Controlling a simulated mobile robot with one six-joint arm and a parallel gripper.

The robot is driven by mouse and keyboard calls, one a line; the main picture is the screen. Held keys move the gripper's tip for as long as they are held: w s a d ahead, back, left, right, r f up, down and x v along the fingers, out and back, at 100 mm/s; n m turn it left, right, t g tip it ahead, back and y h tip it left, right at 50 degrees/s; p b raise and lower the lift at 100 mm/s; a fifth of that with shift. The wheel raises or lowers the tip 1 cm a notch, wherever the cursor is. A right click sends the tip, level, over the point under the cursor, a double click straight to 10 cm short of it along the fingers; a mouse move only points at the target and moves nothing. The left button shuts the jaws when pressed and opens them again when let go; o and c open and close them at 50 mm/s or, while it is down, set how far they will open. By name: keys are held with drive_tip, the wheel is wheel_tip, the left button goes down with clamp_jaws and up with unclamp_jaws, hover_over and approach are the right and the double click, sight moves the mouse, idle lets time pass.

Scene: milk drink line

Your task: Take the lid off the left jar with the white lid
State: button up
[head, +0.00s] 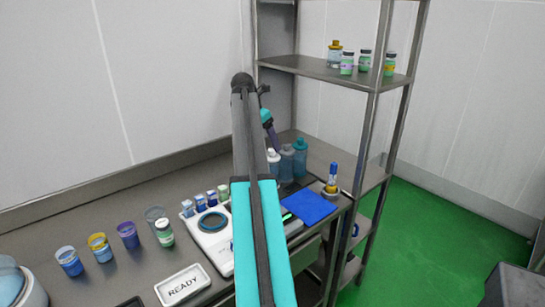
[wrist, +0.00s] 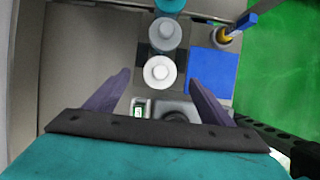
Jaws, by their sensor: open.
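The left jar with the white lid (head: 273,158) stands at the left end of a short row of jars, partly behind my arm. In the wrist view its round white lid (wrist: 159,72) shows from above, between and beyond my open fingers. My gripper (wrist: 159,78) is open and empty. In the wrist view no finger visibly touches the lid, but the height gap is hard to judge. The grey-lidded jar (wrist: 164,34) stands directly beyond it, then the teal jar (head: 300,156). The lower part of the white-lidded jar is hidden in the wrist view.
A blue cloth or mat (wrist: 208,70) lies right of the jars, with a yellow-and-blue tool in a holder (head: 331,180) behind it. A white scale (head: 212,224), small vials and several cups occupy the bench's left. A metal shelf (head: 330,70) rises behind.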

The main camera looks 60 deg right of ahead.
sight(271, 149)
drive_tip(key=shift+d+f, duration=0.15)
drive_tip(key=shift+f, duration=0.2)
drive_tip(key=shift+p+x, duration=0.7)
drive_tip(key=shift+x, duration=1.9)
drive_tip(key=shift+s, duration=0.15)
drive_tip(key=c, duration=1.1)
